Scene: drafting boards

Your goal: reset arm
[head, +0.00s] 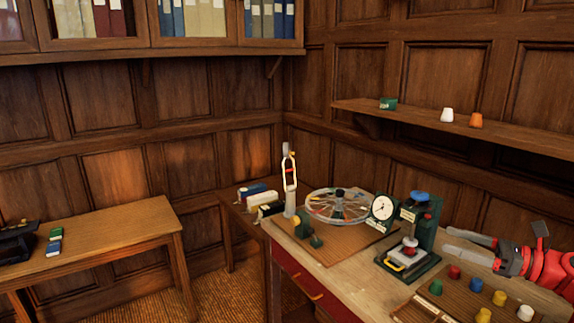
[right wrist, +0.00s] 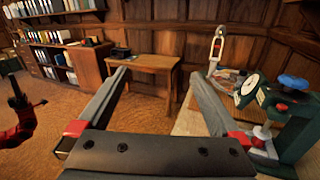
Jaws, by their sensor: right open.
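My right gripper (head: 452,241) comes in from the right edge of the head view, above the right end of the workbench. Its two grey fingers are apart with nothing between them, and they point left toward the green device with the dial. In the right wrist view the gripper (right wrist: 165,85) also shows open and empty, with its fingers spread wide. A red and dark part of my own arm shows at the left edge of that view. My left gripper is not seen in the head view.
Near the right fingers stands a green press-like device (head: 427,238) with a dial gauge (head: 382,207). A spoked wheel (head: 338,205) lies behind it. A board with several coloured knobs (head: 455,304) lies below the arm. A wall shelf (head: 460,127) is above. A wooden side table (head: 110,236) is left.

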